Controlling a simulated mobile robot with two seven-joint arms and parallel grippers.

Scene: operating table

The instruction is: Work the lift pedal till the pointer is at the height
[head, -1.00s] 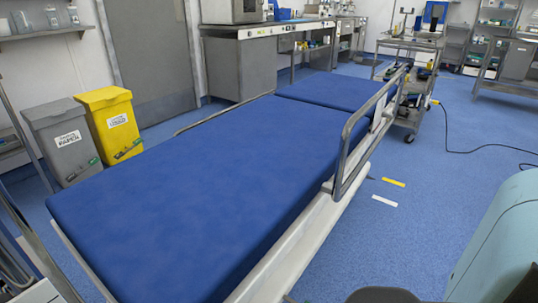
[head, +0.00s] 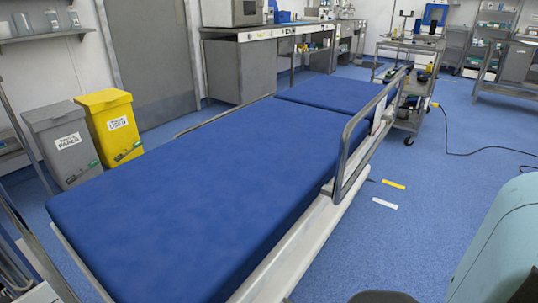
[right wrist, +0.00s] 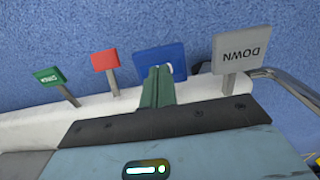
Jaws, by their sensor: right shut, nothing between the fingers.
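The operating table with a blue mattress (head: 215,180) fills the middle of the head view. No height pointer can be made out. My left gripper is not in view.
A metal side rail (head: 345,150) stands on the table's right side. Grey (head: 65,145) and yellow (head: 112,128) bins are at left, a loaded trolley (head: 405,90) beyond the far end. A cable (head: 475,151) lies on the floor. Blue floor right of the table is mostly clear.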

